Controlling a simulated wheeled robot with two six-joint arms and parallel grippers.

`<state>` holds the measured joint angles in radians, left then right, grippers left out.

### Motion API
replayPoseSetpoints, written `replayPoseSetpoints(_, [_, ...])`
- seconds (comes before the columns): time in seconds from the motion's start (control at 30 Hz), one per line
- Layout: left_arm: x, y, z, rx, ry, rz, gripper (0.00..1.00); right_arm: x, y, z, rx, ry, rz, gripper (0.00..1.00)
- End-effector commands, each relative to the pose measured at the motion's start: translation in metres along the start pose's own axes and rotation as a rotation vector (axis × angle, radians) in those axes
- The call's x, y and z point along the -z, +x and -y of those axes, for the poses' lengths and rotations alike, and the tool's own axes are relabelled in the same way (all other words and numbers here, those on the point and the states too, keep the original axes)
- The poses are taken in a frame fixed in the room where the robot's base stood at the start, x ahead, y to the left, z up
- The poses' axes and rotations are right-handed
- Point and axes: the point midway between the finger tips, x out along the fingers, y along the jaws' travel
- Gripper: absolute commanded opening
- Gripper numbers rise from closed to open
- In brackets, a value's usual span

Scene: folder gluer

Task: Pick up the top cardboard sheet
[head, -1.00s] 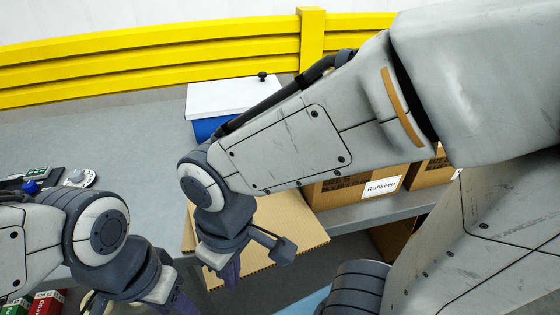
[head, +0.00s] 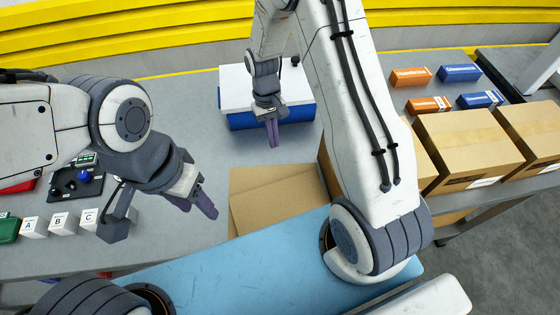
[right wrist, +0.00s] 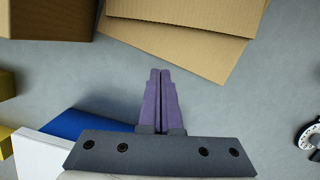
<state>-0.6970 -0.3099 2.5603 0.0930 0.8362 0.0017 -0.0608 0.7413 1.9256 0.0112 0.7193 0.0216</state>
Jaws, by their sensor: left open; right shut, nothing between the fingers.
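The brown cardboard sheets lie flat on the grey table in front of me. The top cardboard sheet (head: 275,205) overlaps another sheet (head: 262,177) at a slight angle. Part of the pile is hidden by my arm. The top sheet also shows at the upper edge of the right wrist view (right wrist: 205,12). My left gripper (head: 207,209) is open and empty, just left of the sheets. My right gripper (head: 273,136) is shut and empty, beyond the sheets in front of the blue box. Its closed purple fingers (right wrist: 158,98) point towards the sheets, apart from them.
A blue box with a white lid (head: 236,95) stands behind the right gripper. Cardboard boxes (head: 465,140) stand at the right, with small orange and blue packs beyond. White lettered blocks (head: 62,225) and a black device are at the left. A yellow barrier runs behind.

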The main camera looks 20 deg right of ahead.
Motion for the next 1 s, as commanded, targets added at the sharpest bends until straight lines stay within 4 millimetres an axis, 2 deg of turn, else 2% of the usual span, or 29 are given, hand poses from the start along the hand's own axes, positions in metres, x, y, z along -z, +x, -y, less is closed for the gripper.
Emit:
replayPoseSetpoints(0.37, [0.001, -0.024, -0.002, 0.000, -0.001, 0.000, 0.50, -0.003, 0.078, 0.002, -0.001, -0.003, 0.007, 0.00])
replayPoseSetpoints(0.43, [0.002, -0.033, -0.002, 0.000, -0.001, 0.000, 0.50, -0.015, 0.077, 0.001, -0.001, -0.002, 0.005, 0.00])
replayPoseSetpoints(0.6, [0.002, -0.042, -0.003, 0.000, 0.001, -0.001, 0.50, -0.034, 0.084, 0.001, 0.000, -0.001, 0.005, 0.00])
replayPoseSetpoints(1.0, [0.002, -0.044, -0.003, 0.000, 0.002, 0.000, 0.50, -0.040, 0.088, 0.000, 0.000, 0.000, 0.000, 0.00])
